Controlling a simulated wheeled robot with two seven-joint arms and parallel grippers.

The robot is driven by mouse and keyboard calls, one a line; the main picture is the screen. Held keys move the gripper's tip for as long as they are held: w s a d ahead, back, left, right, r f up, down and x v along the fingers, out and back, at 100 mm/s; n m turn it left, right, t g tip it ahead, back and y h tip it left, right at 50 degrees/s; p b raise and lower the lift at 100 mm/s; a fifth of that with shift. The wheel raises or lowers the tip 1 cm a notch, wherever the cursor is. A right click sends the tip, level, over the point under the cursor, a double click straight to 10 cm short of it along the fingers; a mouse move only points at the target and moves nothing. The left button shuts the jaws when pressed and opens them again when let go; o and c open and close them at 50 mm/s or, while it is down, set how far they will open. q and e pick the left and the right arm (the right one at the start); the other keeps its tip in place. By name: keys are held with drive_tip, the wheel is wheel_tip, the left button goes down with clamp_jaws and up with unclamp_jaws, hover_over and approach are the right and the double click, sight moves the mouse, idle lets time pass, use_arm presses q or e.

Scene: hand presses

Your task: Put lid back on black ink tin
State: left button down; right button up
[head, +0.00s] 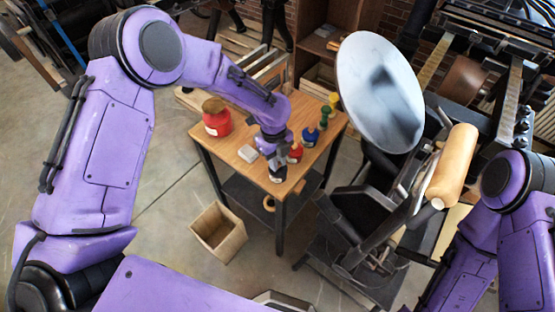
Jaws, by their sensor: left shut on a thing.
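My left gripper (277,168) is at the front corner of the small wooden table, pointing down. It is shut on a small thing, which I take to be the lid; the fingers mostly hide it. A small dark and pale shape shows right at the fingertips, and the black ink tin cannot be told apart from it and the gripper. Whether the lid touches the tin cannot be seen. My right arm shows at the right edge, but its gripper is out of view.
A red tin (295,153), blue tin (310,137) and green tin (324,120) line the table's (225,148) right side. A red can (217,122) and pale block (248,153) stand left. A press with round disc (379,92) is close right; a bin (217,232) is below.

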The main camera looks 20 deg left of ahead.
idle(0.4)
use_arm(q)
drive_tip(key=shift+c, duration=2.3)
unclamp_jaws()
wheel_tip(320, 180, up, 7)
drive_tip(key=p, duration=0.6)
drive_tip(key=shift+p, duration=0.3)
clamp_jaws()
